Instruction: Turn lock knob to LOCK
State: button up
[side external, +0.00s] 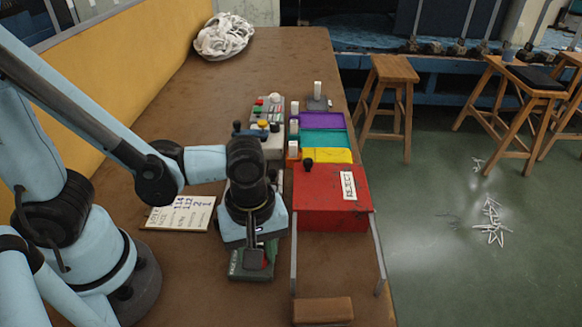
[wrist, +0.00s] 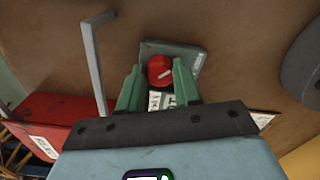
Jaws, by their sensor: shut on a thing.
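The red lock knob (wrist: 159,69) with a white pointer mark sits on a dark grey-green plate (wrist: 187,60) on the table. In the wrist view my gripper (wrist: 157,73) has its two green fingers on either side of the knob, shut on it. The white pointer slants up and to the right in that view. In the side view my gripper (side external: 259,243) points down at the lock plate (side external: 240,268), and the knob is mostly hidden there. A white label with dark lettering (wrist: 160,100) shows between the fingers; I cannot read it.
A red box (side external: 330,205) with metal rails (side external: 379,255) stands just right of my gripper. Beyond it are yellow, teal and purple trays (side external: 325,140) and a button panel (side external: 268,108). A written card (side external: 180,214) lies to the left. A brown block (side external: 322,311) is at the front.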

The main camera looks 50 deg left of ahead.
jog(key=m, duration=0.4)
jog(key=shift+m, duration=2.4)
jog(key=o, duration=1)
jog(key=shift+o, duration=0.2)
notch_tip(320, 180, up, 12)
